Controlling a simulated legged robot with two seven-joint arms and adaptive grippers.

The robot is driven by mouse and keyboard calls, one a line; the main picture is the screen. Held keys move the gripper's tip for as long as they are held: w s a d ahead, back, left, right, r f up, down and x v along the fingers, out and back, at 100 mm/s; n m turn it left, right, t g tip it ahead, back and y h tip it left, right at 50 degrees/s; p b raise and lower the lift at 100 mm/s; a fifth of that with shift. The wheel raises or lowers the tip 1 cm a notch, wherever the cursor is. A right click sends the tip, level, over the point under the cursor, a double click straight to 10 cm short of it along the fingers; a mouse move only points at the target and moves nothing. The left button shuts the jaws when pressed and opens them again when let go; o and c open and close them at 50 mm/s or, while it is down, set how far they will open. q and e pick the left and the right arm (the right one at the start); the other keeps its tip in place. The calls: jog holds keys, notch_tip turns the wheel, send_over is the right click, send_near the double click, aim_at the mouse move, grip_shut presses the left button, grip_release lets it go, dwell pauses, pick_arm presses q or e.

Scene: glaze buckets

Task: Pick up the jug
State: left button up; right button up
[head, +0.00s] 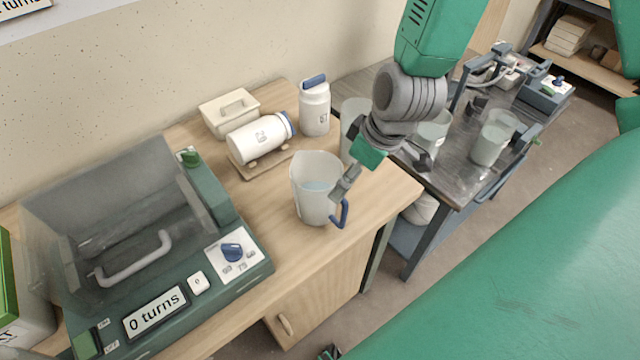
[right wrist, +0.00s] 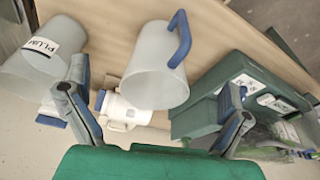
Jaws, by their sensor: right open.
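My right gripper (head: 385,175) is open and empty just right of the jug. One finger overlaps the jug's right side in the head view; I cannot tell whether they touch. The open fingers also show in the right wrist view (right wrist: 155,95). My left gripper is not clearly seen.
A translucent bucket labelled PLUM (right wrist: 40,55) stands close beside the jug. A white jar lies on a cradle (head: 262,137) behind it, near an upright jar (head: 314,107) and a lidded box (head: 229,112). A green machine (head: 150,270) fills the left. A metal cart (head: 465,165) holds more buckets.

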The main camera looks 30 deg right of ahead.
notch_tip(320, 180, up, 6)
jog(key=w+a+n+t, duration=0.1)
jog(key=w+n, duration=0.1)
jog(key=w, duration=0.1)
jog(key=b, duration=0.1)
send_over(321, 177)
jog(key=s+a, duration=0.3)
jog(key=s, duration=0.1)
notch_tip(321, 177, down, 12)
jog(key=f, duration=0.1)
jog(key=shift+d+r+y, duration=0.1)
jog(key=shift+r+y, duration=0.2)
jog(key=shift+y, duration=0.1)
jog(key=c, duration=1.3)
